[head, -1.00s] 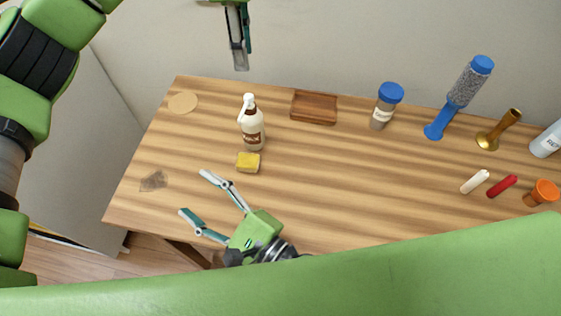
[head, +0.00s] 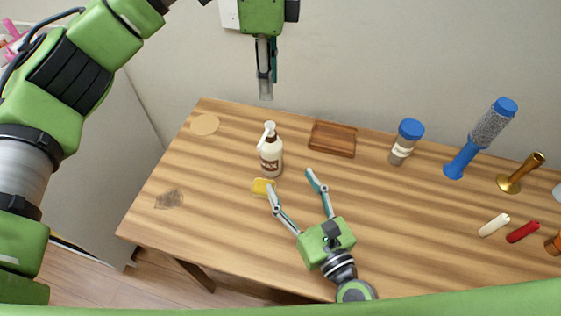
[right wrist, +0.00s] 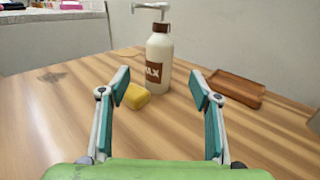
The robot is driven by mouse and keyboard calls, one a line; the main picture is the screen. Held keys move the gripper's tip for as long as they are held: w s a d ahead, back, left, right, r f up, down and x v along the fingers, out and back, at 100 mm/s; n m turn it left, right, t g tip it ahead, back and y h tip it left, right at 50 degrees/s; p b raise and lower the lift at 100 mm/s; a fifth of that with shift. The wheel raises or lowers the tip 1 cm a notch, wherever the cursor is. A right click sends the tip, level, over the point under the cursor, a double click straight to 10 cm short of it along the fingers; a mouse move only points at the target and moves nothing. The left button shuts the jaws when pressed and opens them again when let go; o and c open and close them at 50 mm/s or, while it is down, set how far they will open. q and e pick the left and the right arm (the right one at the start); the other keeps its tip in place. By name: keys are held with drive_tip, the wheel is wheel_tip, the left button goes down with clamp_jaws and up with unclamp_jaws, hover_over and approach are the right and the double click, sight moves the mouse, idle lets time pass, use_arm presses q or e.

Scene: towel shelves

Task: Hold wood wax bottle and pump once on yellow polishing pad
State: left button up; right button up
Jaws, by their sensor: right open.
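The wood wax bottle (head: 270,153) is cream with a brown label and a white pump head. It stands upright on the table, and the right wrist view shows it (right wrist: 158,62) ahead, between my open fingers' line. The yellow polishing pad (head: 262,187) lies in front of the bottle, slightly left; it also shows in the right wrist view (right wrist: 134,97), beside the left finger. My right gripper (head: 290,180) is open and empty, facing the bottle from the front, with a gap between. My left gripper (head: 266,97) hangs above the table's back edge, behind the bottle; its fingers look close together.
A wooden tray (head: 333,139) lies right of the bottle. A round disc (head: 205,124) and dark stain (head: 169,199) lie left.

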sight(270, 148)
drive_tip(key=x, duration=1.2)
drive_tip(key=shift+w+a, duration=0.1)
drive_tip(key=c, duration=1.3)
use_arm(q)
drive_tip(key=c, duration=0.7)
use_arm(e)
drive_tip(key=shift+c, duration=0.3)
use_arm(q)
drive_tip(key=shift+w+a+f+n+h, duration=0.1)
drive_tip(key=shift+w+n+h, duration=0.25)
drive_tip(key=shift+n, duration=0.45)
clamp_jaws()
drive_tip(key=shift+s+f+n+h, duration=0.1)
drive_tip(key=shift+f+n+h, duration=0.25)
drive_tip(key=shift+f, duration=0.85)
drive_tip(key=shift+s+f+n+h, duration=0.15)
drive_tip(key=shift+f+n, duration=0.45)
drive_tip(key=shift+f, duration=0.65)
drive_tip(key=shift+s+f+n+h, duration=0.1)
drive_tip(key=shift+f+n+h, duration=0.25)
drive_tip(key=shift+f, duration=0.85)
